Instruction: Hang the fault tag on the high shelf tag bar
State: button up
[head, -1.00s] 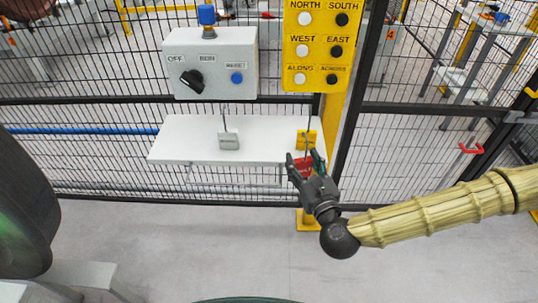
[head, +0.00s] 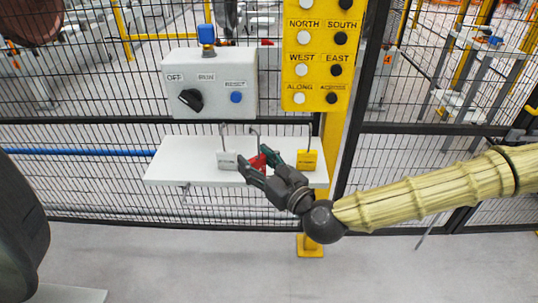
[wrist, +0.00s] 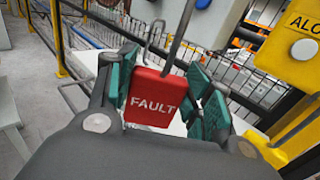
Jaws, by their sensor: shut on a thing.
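The red fault tag (head: 257,161) is between the fingers of my gripper (head: 256,166), in front of the white shelf (head: 185,178). In the wrist view the tag (wrist: 154,98) reads FAULT, faces me and sits between the teal finger pads (wrist: 163,90). Its wire hook (wrist: 182,28) rises above it. A grey tag (head: 227,161) with a hook is just left of my gripper, and a yellow tag (head: 307,160) with a hook is to the right. I cannot clearly make out the tag bar or whether the fault tag's hook touches it.
A grey control box (head: 210,84) with a black knob and blue button is above the shelf. A yellow button panel (head: 317,65) on a yellow post (head: 311,246) stands to its right. Black mesh fence (head: 100,170) runs behind. The floor in front is clear.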

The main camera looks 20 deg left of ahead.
jog(key=shift+w+d+f+p, duration=0.1)
jog(key=shift+w+f, duration=0.6)
jog(key=shift+w, duration=0.8)
jog(key=shift+w+d+f+p, duration=0.1)
jog(key=shift+w+f, duration=0.65)
jog(key=shift+w, duration=0.7)
jog(key=shift+w+f+p, duration=0.1)
jog(key=shift+w+f, duration=0.6)
jog(key=shift+w, duration=0.8)
jog(key=shift+f, duration=0.2)
jog(key=o, duration=0.8)
jog(key=shift+r, duration=0.1)
jog(key=shift+r, duration=0.1)
jog(key=shift+b+v, duration=0.45)
jog(key=shift+v, duration=5.55)
